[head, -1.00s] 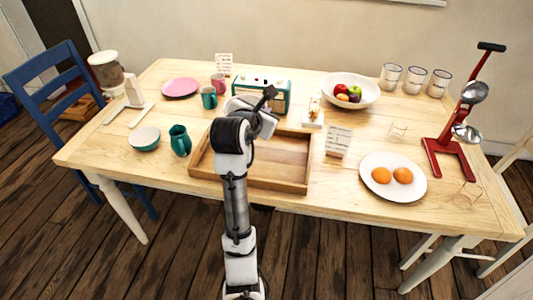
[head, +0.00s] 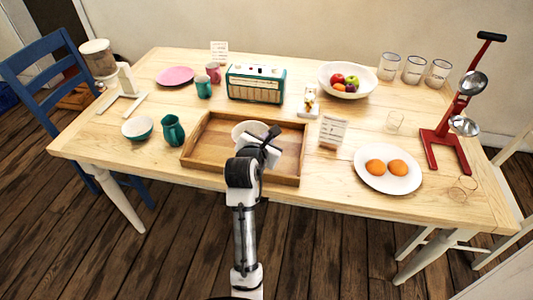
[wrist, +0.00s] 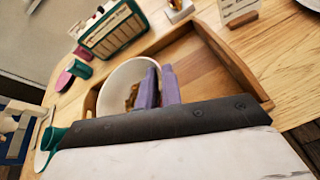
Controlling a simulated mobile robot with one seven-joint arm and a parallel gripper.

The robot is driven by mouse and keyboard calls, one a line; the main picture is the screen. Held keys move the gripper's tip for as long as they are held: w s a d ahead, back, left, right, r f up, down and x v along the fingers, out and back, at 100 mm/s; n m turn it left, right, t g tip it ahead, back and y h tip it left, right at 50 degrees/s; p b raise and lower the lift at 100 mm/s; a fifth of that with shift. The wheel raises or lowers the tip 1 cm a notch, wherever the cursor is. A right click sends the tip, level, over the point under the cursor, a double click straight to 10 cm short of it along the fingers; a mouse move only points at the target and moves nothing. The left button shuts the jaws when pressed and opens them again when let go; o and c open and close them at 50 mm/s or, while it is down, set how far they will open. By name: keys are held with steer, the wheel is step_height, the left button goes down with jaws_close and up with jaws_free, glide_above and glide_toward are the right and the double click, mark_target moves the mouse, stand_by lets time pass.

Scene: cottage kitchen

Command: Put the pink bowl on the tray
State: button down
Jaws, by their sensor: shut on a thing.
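The bowl (head: 246,128) shows a white inside; its outer colour is hard to make out. My gripper (head: 268,143) is shut on its near rim. In the wrist view the purple-grey fingers (wrist: 157,88) pinch the wall of the bowl (wrist: 118,86), with a small brown patch inside it beside them. The wooden tray (head: 204,135) lies on the table, and the bowl is over or in its middle, inside the raised edges. I cannot tell whether the bowl touches the tray floor. My wrist hides part of the bowl and the tray's near edge.
A teal radio (head: 256,84) stands close behind the tray. A teal jug (head: 173,131) and a teal bowl (head: 138,128) are left of it. A card stand (head: 332,131) and a plate with orange items (head: 388,183) are at its right. The tray's right part is bare.

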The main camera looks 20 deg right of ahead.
steer(key=shift+f, duration=3.15)
steer(key=c, duration=1.6)
jaws_free()
steer(key=shift+f, duration=0.15)
steer(key=shift+o, duration=0.2)
steer(key=b+v, duration=0.1)
steer(key=v, duration=1.1)
